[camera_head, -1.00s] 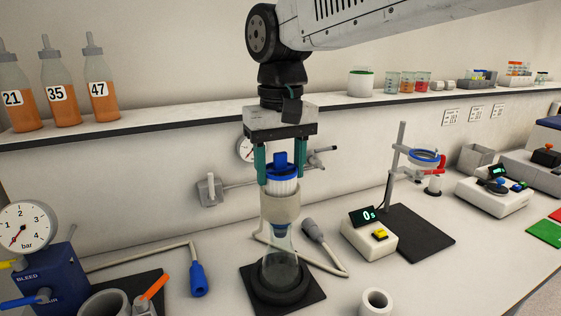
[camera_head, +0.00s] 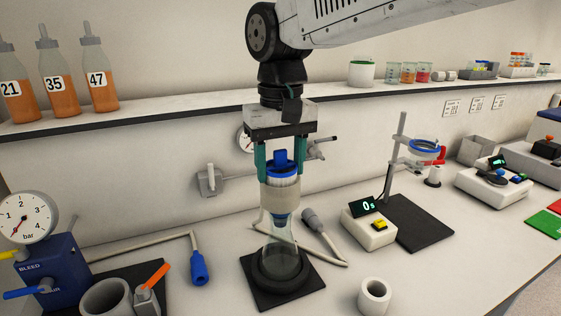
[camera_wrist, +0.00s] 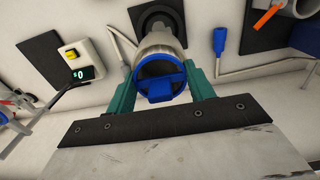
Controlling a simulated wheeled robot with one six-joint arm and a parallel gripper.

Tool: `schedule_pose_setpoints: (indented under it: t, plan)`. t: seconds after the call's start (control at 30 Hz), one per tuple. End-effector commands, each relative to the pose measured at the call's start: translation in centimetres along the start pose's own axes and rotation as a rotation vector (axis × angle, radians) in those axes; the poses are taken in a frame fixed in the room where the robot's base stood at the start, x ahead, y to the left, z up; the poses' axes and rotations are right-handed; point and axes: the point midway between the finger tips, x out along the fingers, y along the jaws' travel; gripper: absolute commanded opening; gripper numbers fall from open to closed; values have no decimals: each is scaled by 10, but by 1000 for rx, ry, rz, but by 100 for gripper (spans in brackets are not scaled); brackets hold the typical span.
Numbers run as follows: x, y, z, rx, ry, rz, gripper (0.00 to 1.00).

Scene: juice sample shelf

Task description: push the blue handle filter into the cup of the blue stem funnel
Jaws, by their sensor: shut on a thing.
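The blue handle filter (camera_head: 282,173) is upright, with a blue handle and cap above a white body. My gripper (camera_head: 281,176) points down and is shut on it, one green finger on each side. The beige cup of the blue stem funnel (camera_head: 281,201) is directly below, and the filter's lower part is hidden at the cup's mouth. In the wrist view the blue handle (camera_wrist: 160,86) lies between the fingers, with the pale cup (camera_wrist: 158,43) just beyond.
The flask stands in a black ring on a dark mat (camera_head: 255,296). A timer box (camera_head: 369,228) is at right, and a hollow white cylinder (camera_head: 374,297) at front right. A blue-ended hose (camera_head: 198,268) lies at left. The shelf (camera_head: 180,113) runs behind.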

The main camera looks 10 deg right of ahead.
Motion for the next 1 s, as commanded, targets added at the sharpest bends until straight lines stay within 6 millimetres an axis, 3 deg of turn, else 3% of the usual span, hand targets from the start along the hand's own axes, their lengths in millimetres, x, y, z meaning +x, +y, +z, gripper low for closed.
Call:
schedule_pose_setpoints:
  t: [0.4,1.0]
  plan:
    - [2,0,0,0,-3,1,32]
    - [-23,0,0,0,0,0,32]
